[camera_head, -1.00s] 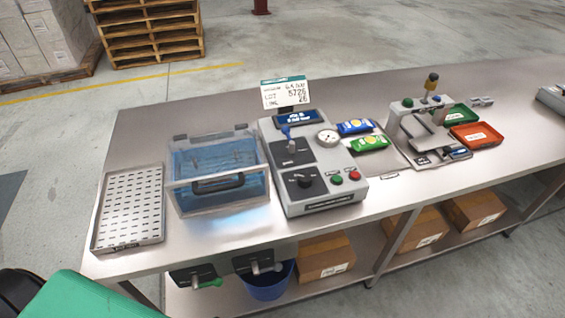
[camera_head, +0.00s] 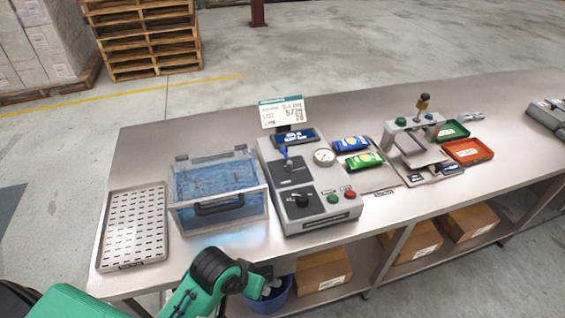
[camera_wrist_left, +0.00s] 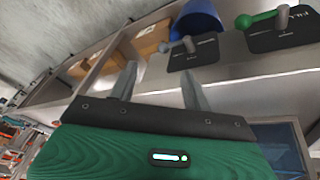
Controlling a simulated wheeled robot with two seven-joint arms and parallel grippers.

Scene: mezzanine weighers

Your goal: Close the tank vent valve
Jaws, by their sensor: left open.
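The clear tank (camera_head: 218,207) with blue liquid stands on the bench, left of the grey control box. In the left wrist view two valves are on the bench's front, below the tank. One has a green lever (camera_wrist_left: 260,18) on a black plate lettered "FILL". The other valve plate (camera_wrist_left: 205,56) has a grey-blue lever (camera_wrist_left: 178,47); its lettering cannot be read. In the head view my left arm hides these valves. My left gripper (camera_wrist_left: 160,85) is open and empty, with the grey-blue lever beyond its fingers, apart from them. My right gripper is out of view.
The steel bench (camera_head: 330,225) carries a perforated tray (camera_head: 135,228), the control box (camera_head: 305,185) with a gauge, and a press (camera_head: 413,145). A blue bucket (camera_wrist_left: 196,18) and cardboard boxes (camera_head: 322,270) stand on the lower shelf.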

